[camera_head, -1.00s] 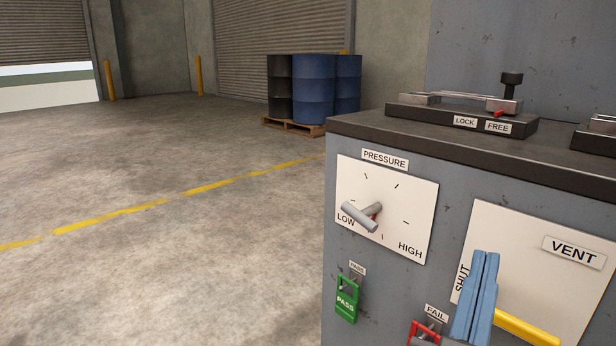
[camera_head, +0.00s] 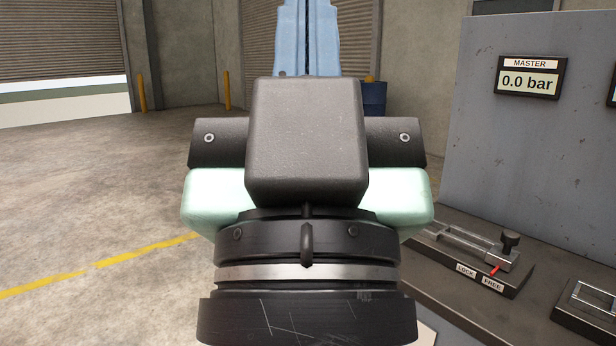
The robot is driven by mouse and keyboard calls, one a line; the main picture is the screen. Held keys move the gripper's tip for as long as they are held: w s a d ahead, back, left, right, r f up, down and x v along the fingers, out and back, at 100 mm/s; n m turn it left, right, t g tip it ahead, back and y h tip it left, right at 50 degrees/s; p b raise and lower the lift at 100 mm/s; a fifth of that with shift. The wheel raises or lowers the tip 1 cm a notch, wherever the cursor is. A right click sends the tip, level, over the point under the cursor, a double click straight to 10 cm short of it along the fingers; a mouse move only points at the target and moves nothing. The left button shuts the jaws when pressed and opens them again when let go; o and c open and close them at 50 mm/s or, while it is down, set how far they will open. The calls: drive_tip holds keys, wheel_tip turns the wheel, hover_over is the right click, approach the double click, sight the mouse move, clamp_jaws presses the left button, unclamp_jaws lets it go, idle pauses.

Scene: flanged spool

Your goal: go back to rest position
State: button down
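My gripper (camera_head: 308,38) is raised in front of the camera, seen from behind, and points away from me toward the back wall. Its two blue fingers stand side by side at the top of the picture with no clear gap between them. Nothing shows held in the part of them that I see. Their tips are cut off by the top edge. My dark wrist and pale green housing fill the middle of the view and hide what lies behind.
At right stands a bench panel with a MASTER gauge (camera_head: 529,80) reading 0.0 bar. A LOCK/FREE latch (camera_head: 475,252) with a black knob sits on the bench top. A blue drum (camera_head: 374,97) is partly hidden. Open floor (camera_head: 80,200) lies to the left.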

wheel_tip(320, 180, up, 24)
drive_tip(key=p, duration=2.1)
drive_tip(key=shift+f, duration=0.1)
